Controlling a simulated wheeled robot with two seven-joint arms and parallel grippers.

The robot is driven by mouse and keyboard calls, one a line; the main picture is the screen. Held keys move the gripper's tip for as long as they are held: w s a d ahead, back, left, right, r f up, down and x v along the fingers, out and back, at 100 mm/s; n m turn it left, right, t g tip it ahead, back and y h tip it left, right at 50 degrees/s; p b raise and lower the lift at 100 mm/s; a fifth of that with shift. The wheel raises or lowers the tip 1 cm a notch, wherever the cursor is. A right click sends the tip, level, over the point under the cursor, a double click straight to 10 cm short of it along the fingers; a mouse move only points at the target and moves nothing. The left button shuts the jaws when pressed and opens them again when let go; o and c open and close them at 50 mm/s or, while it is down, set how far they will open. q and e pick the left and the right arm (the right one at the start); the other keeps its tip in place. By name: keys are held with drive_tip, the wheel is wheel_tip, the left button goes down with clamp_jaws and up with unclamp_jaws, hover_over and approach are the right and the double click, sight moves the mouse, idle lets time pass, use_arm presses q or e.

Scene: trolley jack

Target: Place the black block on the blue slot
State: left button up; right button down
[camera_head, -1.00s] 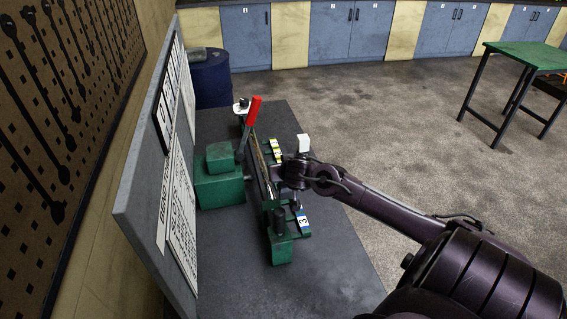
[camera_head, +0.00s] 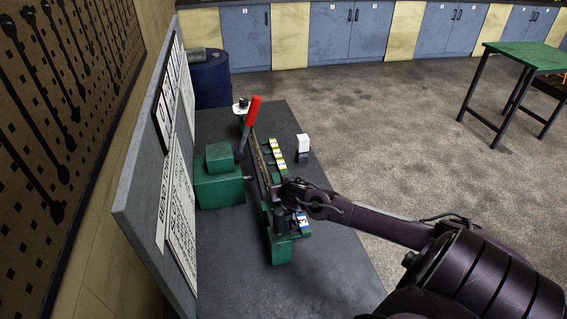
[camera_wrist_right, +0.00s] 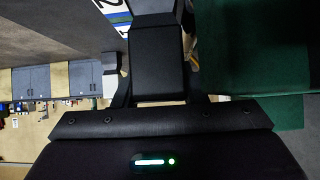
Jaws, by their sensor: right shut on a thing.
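My right gripper (camera_head: 285,192) is above the green bending jig, near its middle, in the head view. In the right wrist view it is shut on the black block (camera_wrist_right: 158,65), which sits between the two fingers. In the head view the block is hard to tell from the dark gripper. The blue slot (camera_head: 303,229), with a white label marked 3, is at the near right side of the jig, just nearer than the gripper. Its blue and white label also shows at the top of the wrist view (camera_wrist_right: 119,16). My left gripper is not in view.
The jig has a red-handled lever (camera_head: 252,111) and a dark upright post (camera_head: 279,217). Yellow-marked slots (camera_head: 278,154) lie farther along. A white-topped dark block (camera_head: 303,147) stands to their right. A green box (camera_head: 219,188) and a grey sign board (camera_head: 150,190) are at left.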

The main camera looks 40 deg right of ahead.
drive_tip(key=c, duration=0.9)
unclamp_jaws()
drive_tip(key=v, duration=0.7)
drive_tip(key=shift+s+a+r, duration=0.1)
drive_tip(key=shift+s+r, duration=0.1)
drive_tip(key=shift+s, duration=0.05)
